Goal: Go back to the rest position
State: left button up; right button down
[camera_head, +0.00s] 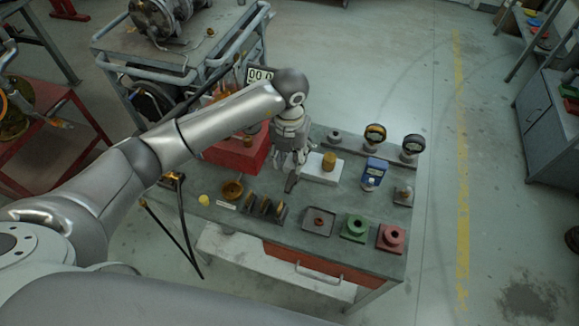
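My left gripper (291,171) hangs over the middle of the workbench (296,237), at the end of my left arm that comes in from the left. It points downward between the red box and the white block. Its fingers are small and dark here, and I cannot tell whether they are open or shut or hold anything. My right gripper does not show. No gate valve can be clearly made out on the bench.
A red box (236,153) and a white block (320,170) with a brass piece flank the gripper. A blue device (373,174), gauges (375,135), a green block (355,228) and a red block (391,237) stand rightward. A cart (180,60) stands behind.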

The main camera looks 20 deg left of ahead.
pick_arm(q)
jog(key=shift+r, duration=0.45)
